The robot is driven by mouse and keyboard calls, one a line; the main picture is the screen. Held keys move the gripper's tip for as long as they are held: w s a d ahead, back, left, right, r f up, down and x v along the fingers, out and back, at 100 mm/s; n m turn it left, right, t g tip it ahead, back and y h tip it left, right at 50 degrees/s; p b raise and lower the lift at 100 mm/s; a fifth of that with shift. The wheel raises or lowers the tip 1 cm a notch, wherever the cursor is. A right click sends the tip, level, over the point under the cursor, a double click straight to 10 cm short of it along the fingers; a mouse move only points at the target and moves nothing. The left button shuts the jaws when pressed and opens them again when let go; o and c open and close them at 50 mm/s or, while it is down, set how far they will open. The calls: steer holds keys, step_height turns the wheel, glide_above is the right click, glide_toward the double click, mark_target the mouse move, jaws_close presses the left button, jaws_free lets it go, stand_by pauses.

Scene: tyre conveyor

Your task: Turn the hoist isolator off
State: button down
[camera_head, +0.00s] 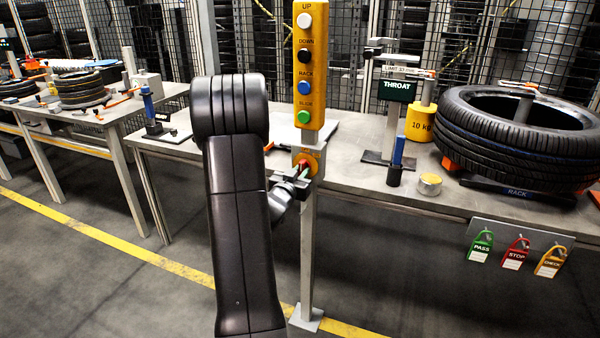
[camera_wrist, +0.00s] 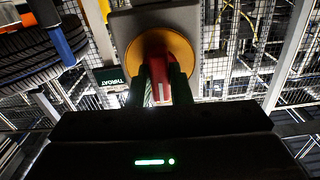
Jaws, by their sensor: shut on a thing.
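The hoist isolator is a grey box with a round yellow plate and a red knob (camera_head: 306,161), mounted on the post below the yellow push-button station (camera_head: 311,65). In the wrist view the red knob (camera_wrist: 159,80) stands in front of the yellow plate (camera_wrist: 186,50), its white mark pointing toward my gripper. My gripper (camera_wrist: 160,88) is shut on the red knob, with one dark finger on each side of it. In the head view my gripper (camera_head: 298,180) is at the knob and partly hides it. My arm hides what lies behind it on the left.
A bench (camera_head: 350,170) stands behind the post, with a large tyre (camera_head: 520,135), a yellow 10 kg weight (camera_head: 420,123) and a THROAT gauge (camera_head: 396,90). PASS, STOP and CHECK tags (camera_head: 517,253) hang at its front. The floor before the bench is clear.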

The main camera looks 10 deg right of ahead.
steer(key=shift+n, duration=0.4)
steer(key=c, duration=1.3)
jaws_free()
steer(key=v, duration=1.4)
steer(key=x, duration=1.4)
